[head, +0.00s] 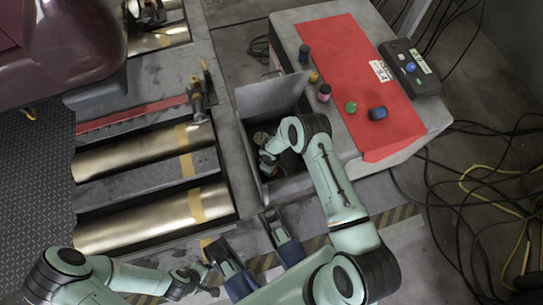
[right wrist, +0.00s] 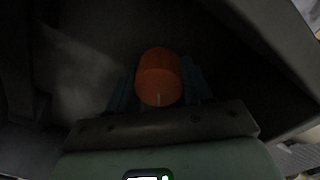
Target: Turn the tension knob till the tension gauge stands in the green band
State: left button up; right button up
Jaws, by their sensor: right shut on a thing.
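The orange tension knob (right wrist: 158,76) shows in the right wrist view, with a short pale mark on its front. My right gripper (right wrist: 159,88) is shut on it, one finger on each side. In the head view my right arm reaches into the dark open compartment (head: 285,162) of the grey cabinet, and the knob is hidden there. I cannot make out a tension gauge or its green band in either view. My left gripper (head: 207,279) is low at the left of the head view, away from the cabinet; its jaws are too small to read.
A grey door panel (head: 268,97) stands open beside the compartment. Brass rollers (head: 150,218) lie left. Cables (head: 485,190) litter the floor at right.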

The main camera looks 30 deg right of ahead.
jog(key=shift+w, duration=0.1)
dwell(0.4)
jog(key=o, duration=1)
jog(key=shift+r, duration=0.1)
pick_arm(q)
jog(key=w+d+r+t+p, duration=0.1)
jog(key=w+r+t+p, duration=0.2)
jog(key=w+r, duration=0.4)
jog(key=shift+w+p, duration=0.65)
jog(key=shift+w, duration=0.1)
pick_arm(e)
jog(key=r, duration=1.3)
jog(key=shift+a+r, duration=0.1)
jog(key=shift+a, duration=0.1)
pick_arm(q)
jog(key=shift+d, duration=0.1)
